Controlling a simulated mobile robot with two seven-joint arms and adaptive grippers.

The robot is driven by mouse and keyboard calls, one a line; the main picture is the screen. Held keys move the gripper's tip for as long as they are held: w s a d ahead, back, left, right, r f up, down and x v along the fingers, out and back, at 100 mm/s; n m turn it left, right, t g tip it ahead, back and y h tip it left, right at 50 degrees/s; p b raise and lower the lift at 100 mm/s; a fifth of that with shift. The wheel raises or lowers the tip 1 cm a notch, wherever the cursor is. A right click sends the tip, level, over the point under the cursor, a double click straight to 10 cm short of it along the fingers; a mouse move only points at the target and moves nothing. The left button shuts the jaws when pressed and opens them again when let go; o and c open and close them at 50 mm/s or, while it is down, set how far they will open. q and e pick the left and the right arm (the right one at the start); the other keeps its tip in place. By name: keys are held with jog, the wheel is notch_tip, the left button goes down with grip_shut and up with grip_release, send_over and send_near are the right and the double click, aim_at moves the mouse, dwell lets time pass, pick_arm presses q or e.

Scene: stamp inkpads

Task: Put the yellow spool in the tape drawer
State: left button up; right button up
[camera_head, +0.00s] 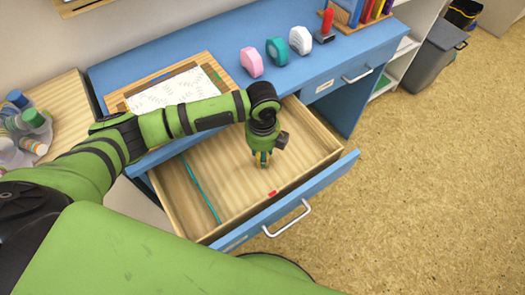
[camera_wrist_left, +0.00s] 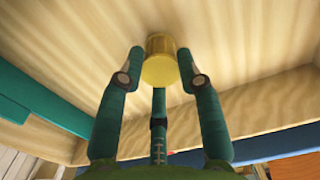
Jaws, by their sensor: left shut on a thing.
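The yellow spool (camera_wrist_left: 160,68) sits between the fingertips of my left gripper (camera_wrist_left: 160,75) in the left wrist view. In the head view my left gripper (camera_head: 262,160) points down inside the open drawer (camera_head: 325,143), over its wooden floor. The gripper is shut on the spool, whose far end is at or close to the drawer floor; I cannot tell whether it touches. In the head view the fingers mostly hide the spool. My right gripper is not in view.
A thin teal strip (camera_head: 202,188) and a small red piece (camera_head: 272,193) lie in the drawer. Pink (camera_head: 251,61), teal (camera_head: 277,51) and white (camera_head: 300,40) tape dispensers stand on the blue desk (camera_head: 190,50). A second drawer (camera_head: 345,78) is shut. The drawer floor around the gripper is clear.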

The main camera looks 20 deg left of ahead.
pick_arm(q)
jog(key=shift+f, duration=0.1)
jog(key=o, duration=0.9)
jog(key=shift+o, duration=0.2)
notch_tip(320, 180, up, 12)
